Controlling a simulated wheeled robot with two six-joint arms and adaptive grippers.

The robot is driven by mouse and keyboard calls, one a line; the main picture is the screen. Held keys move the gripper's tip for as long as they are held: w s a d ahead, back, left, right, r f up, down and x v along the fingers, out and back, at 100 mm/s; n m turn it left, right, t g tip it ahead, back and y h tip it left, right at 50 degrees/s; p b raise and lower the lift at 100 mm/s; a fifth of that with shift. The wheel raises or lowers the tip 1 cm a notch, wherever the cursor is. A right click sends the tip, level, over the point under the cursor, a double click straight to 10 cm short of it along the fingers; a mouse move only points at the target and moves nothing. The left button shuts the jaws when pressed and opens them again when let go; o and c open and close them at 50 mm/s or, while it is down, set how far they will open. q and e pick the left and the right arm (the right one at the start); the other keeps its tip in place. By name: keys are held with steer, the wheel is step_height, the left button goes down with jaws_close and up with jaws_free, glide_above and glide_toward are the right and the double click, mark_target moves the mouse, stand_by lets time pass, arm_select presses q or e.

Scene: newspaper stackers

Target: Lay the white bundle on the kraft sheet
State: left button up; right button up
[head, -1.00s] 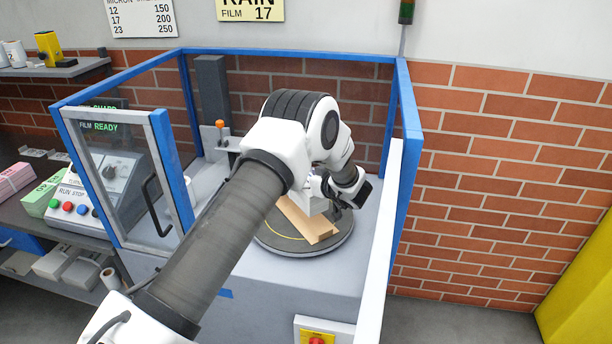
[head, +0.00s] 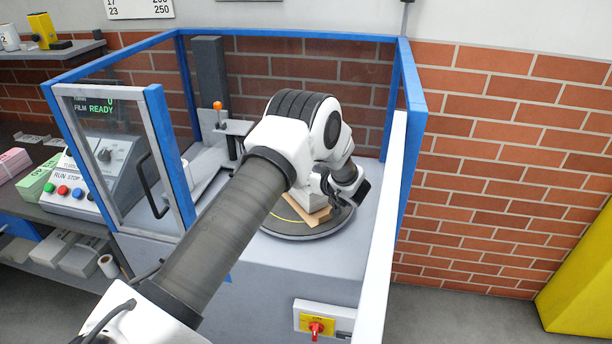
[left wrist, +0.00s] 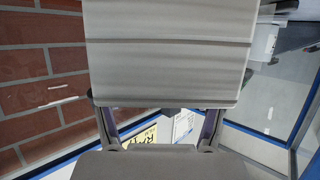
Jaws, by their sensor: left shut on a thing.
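The white bundle (head: 309,203) is beneath my left gripper (head: 330,192) in the head view, partly hidden by the arm. In the left wrist view it fills the upper middle as a pale grey layered block (left wrist: 168,55), with the left gripper's fingers (left wrist: 160,115) at either side. The gripper is shut on it. The brown kraft sheet (head: 321,217) lies on the round dark turntable (head: 300,236), mostly covered from view. The bundle appears just above or on the sheet; I cannot tell whether they touch. My right gripper is not in view.
Blue-framed clear guard panels (head: 165,160) surround the turntable on the left, back and right. A dark post (head: 212,90) stands behind it. A control box (head: 85,185) and coloured bundles are at the left. A red-yellow switch (head: 316,325) is on the front.

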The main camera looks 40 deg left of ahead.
arm_select(q)
steer(key=shift+f, duration=0.4)
steer(key=o, duration=1.8)
steer(key=shift+o, duration=0.5)
steer(key=shift+r, duration=0.1)
